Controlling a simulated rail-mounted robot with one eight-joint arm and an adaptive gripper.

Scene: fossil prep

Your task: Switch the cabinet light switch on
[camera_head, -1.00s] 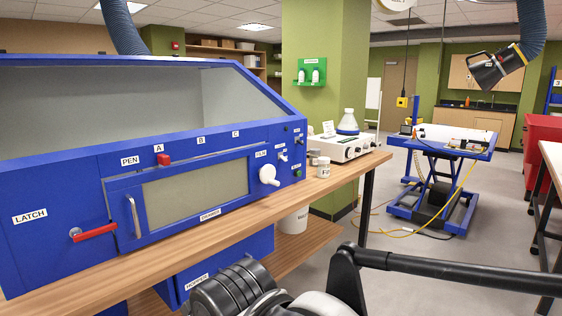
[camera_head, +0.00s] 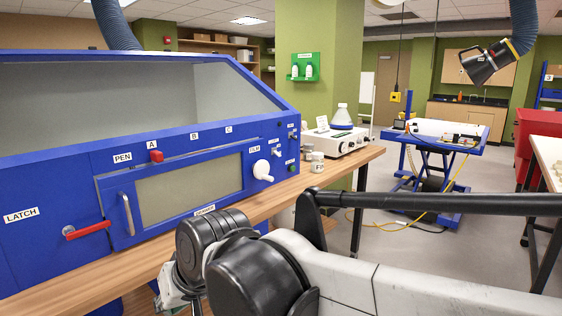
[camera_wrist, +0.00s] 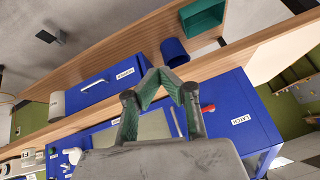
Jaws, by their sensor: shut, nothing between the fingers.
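The blue cabinet (camera_head: 45,185) stands on a wooden bench at left in the head view, and its front also shows in the wrist view (camera_wrist: 255,145). At the right end of its front are a white knob (camera_head: 263,170), a small pale switch (camera_head: 277,153) and other small controls. My gripper (camera_wrist: 158,73) is shut and empty in the wrist view, in front of the cabinet and apart from the small controls.
A red latch handle (camera_head: 87,230), a vertical door handle (camera_head: 127,214) and a red slider (camera_head: 156,156) stick out from the cabinet front. A jar (camera_head: 317,162) and a white instrument (camera_head: 338,140) with a flask stand right of it. In the wrist view, a blue bin (camera_wrist: 174,52) is nearby.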

